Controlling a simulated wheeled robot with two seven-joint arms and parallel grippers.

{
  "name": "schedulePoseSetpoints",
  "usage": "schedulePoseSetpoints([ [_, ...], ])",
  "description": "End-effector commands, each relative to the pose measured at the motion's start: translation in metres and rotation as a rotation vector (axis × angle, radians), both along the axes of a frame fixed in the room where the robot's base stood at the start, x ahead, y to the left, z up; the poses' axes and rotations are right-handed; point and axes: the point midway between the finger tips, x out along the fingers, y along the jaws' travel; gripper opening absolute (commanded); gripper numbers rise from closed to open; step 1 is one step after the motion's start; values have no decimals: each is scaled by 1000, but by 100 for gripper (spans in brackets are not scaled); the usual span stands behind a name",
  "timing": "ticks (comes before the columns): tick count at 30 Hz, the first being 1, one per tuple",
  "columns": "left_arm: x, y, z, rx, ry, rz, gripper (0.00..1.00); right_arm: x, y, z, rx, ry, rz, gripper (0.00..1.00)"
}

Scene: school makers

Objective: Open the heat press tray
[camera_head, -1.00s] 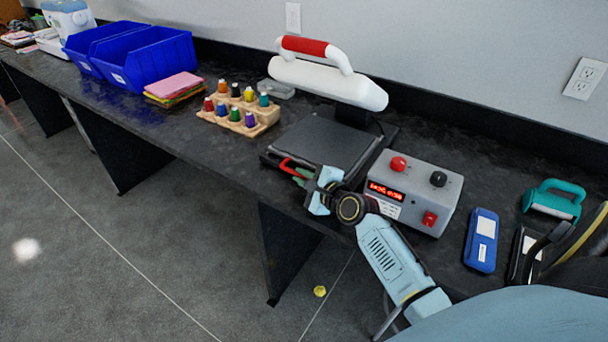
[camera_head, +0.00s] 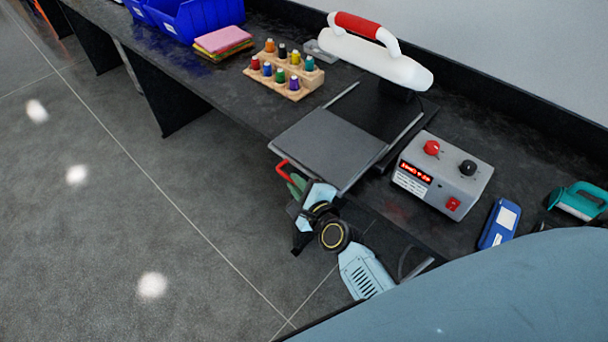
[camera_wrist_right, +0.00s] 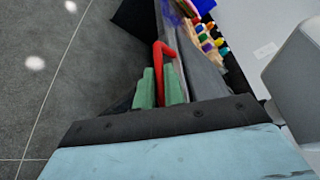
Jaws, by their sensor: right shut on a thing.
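The heat press tray (camera_head: 328,143) is a flat dark grey plate. It is slid out of the heat press (camera_head: 376,60) toward the front edge of the bench, with its rails showing behind it. The press has a white upper body and a red grip on top. The tray's red handle (camera_head: 282,170) sticks out at its front. My right gripper (camera_head: 295,184) is shut on this handle; in the right wrist view its green fingertips (camera_wrist_right: 160,88) sit on either side of the red handle (camera_wrist_right: 163,62). My left gripper is not in view.
A grey control box (camera_head: 442,175) with red and black knobs stands right of the tray. A wooden rack of coloured bottles (camera_head: 286,88) stands to the left. A blue device (camera_head: 499,223) and a teal-handled tool (camera_head: 577,200) lie at the right. Open floor lies in front.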

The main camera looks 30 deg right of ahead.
Motion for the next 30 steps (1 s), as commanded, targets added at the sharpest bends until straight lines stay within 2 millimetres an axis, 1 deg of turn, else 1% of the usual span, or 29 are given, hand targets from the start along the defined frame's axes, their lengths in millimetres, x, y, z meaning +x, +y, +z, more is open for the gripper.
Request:
schedulePoseSetpoints([
  [8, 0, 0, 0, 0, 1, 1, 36, 1, 2, 1, 2, -1, 2, 0],
  [9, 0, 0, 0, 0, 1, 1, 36, 1, 2, 1, 2, -1, 2, 13],
  [13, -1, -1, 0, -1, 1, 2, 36, 1, 1, 0, 1, -2, 2, 30],
  [14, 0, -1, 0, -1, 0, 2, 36, 1, 1, 0, 0, -1, 2, 33],
  [23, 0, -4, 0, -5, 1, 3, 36, -1, 0, 0, 0, 0, 1, 33],
  [26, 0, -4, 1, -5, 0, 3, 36, -8, 0, 2, 0, 1, 1, 33],
  [30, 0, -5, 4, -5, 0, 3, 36, -30, -2, 7, -1, 2, 2, 33],
])
